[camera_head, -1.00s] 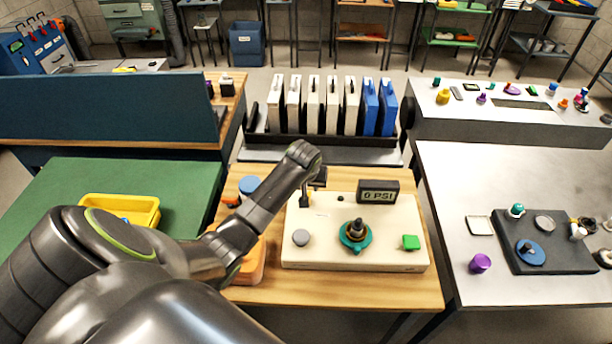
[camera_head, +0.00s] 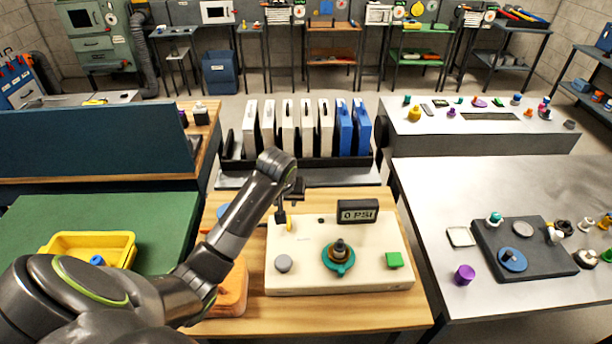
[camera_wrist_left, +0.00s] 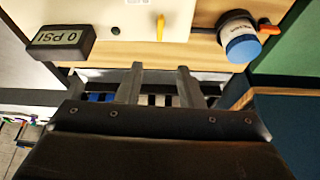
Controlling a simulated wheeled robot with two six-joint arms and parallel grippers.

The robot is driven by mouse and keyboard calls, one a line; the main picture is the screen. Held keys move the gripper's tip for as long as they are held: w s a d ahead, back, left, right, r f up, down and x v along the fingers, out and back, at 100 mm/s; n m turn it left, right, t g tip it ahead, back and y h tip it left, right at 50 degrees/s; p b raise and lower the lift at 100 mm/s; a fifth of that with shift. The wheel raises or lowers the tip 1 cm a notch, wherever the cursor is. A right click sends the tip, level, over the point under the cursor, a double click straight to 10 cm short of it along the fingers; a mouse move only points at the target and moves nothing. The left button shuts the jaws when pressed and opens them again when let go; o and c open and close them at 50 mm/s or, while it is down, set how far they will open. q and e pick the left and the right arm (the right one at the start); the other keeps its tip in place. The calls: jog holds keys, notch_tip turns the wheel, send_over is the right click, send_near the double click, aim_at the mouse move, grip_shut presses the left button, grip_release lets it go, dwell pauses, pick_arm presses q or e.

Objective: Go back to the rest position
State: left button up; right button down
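My left gripper (camera_head: 290,203) hangs over the back left part of the cream panel in the head view. In the left wrist view its two fingers (camera_wrist_left: 160,68) stand apart with nothing between them. The cream panel (camera_head: 310,252) lies on a wooden table (camera_head: 380,317) and carries a teal round fitting (camera_head: 338,262), a grey knob (camera_head: 283,263), a green button (camera_head: 394,260) and a small yellow lever (camera_wrist_left: 160,27). A display (camera_head: 358,211) on it reads 0 PSI. My right gripper is not in view.
A blue-capped jar (camera_wrist_left: 241,42) stands beside the panel. A yellow bin (camera_head: 120,246) sits on the green table (camera_head: 150,212) at left. Behind stands a rack of white and blue cases (camera_head: 345,128). A dark tray (camera_head: 540,262) lies on the grey table at right.

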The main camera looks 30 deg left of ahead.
pick_arm(q)
jog(key=s+d+f+m, duration=0.1)
jog(key=s+f, duration=0.2)
jog(key=s, duration=0.5)
jog(key=s+d+f+m, duration=0.2)
jog(key=s+f, duration=0.2)
jog(key=s, duration=0.4)
jog(key=s+d+r+m, duration=0.1)
jog(key=s+d+m, duration=0.1)
jog(key=s, duration=1.4)
notch_tip(320, 180, down, 31)
jog(key=s+a+g+b, duration=0.1)
jog(key=a+g+b, duration=0.1)
jog(key=b, duration=0.4)
jog(key=s+f+b, duration=0.2)
jog(key=s+f, duration=0.5)
jog(key=f, duration=0.2)
jog(key=s+d+f+h+b, duration=0.1)
jog(key=s+f+b, duration=0.1)
jog(key=s+f, duration=0.5)
notch_tip(320, 180, down, 3)
jog(key=shift+s+d+r+g, duration=0.1)
jog(key=shift+s+d+g, duration=0.1)
jog(key=shift+g, duration=0.2)
